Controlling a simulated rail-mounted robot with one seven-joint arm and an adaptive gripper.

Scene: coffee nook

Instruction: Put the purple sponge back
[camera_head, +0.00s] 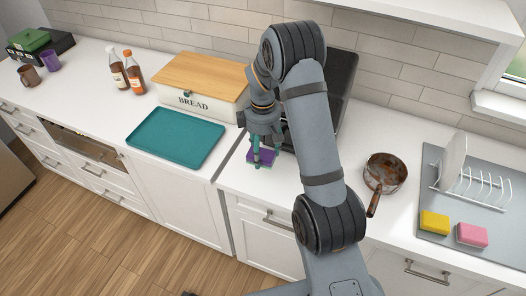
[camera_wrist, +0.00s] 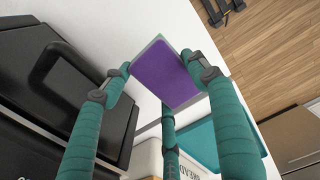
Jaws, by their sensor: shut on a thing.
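The purple sponge (camera_head: 262,157) is between the teal fingers of my gripper (camera_head: 264,146), near the counter's front edge, right of the teal tray. In the wrist view the sponge (camera_wrist: 168,75) shows its purple face with a grey border, and the fingers of my gripper (camera_wrist: 160,75) press on its two sides. Whether the sponge touches the counter cannot be told. A yellow sponge (camera_head: 434,223) and a pink sponge (camera_head: 472,235) sit on the grey drying mat (camera_head: 487,250) at the right, in front of the white dish rack (camera_head: 478,184).
A teal tray (camera_head: 176,137) and a bread box (camera_head: 196,99) stand left of my gripper. A black appliance (camera_head: 340,84) is behind my arm. A rusty pan (camera_head: 384,172) stands between my arm and the drying mat. A white plate (camera_head: 455,160) leans in the rack.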

